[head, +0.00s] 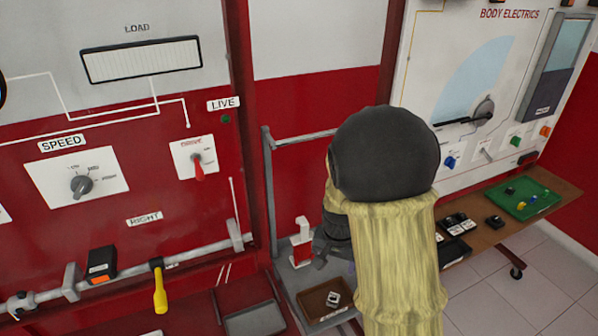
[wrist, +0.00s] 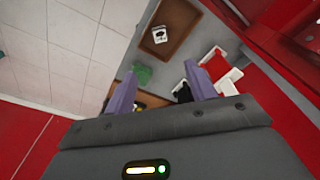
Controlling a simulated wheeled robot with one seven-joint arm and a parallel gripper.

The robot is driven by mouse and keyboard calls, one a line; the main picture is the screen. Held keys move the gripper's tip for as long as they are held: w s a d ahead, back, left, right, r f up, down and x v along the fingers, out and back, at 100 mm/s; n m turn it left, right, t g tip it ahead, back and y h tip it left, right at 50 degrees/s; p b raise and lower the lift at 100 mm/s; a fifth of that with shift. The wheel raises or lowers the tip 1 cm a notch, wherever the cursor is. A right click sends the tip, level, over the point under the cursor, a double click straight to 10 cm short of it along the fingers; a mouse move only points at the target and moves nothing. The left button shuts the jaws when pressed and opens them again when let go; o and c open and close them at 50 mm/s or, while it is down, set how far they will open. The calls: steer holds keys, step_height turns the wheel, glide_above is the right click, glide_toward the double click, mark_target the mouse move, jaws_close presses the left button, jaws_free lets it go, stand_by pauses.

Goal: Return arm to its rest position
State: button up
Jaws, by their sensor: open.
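My arm fills the middle right of the head view, with a dark rounded joint on top and a pale yellow link below it. My gripper (wrist: 158,88) shows in the wrist view as two purple fingers, spread apart with nothing held between them. In the head view it is mostly hidden behind my arm, above a grey trolley shelf. In the wrist view a brown tray (wrist: 181,42) lies beyond the fingertips, with a small white-and-black part (wrist: 160,35) in it. A red and white stand (wrist: 212,68) is beside the right finger.
In the head view the small tray (head: 312,306) and the white-and-red stand (head: 302,243) sit on the shelf left of my arm. A rail (head: 305,137) rises behind. A brown bench (head: 548,212) with a green tray (head: 519,196) stands right. Red panels (head: 215,135) stand left.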

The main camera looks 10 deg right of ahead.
steer(key=s+r+n+t+p, duration=0.1)
steer(key=s+r+n, duration=0.4)
steer(key=s, duration=0.7)
step_height(320, 180, up, 3)
steer(key=shift+d+f+y+p, duration=0.1)
steer(key=shift+d+y+p, duration=0.25)
steer(key=shift+p, duration=0.3)
steer(key=shift+c, duration=0.5)
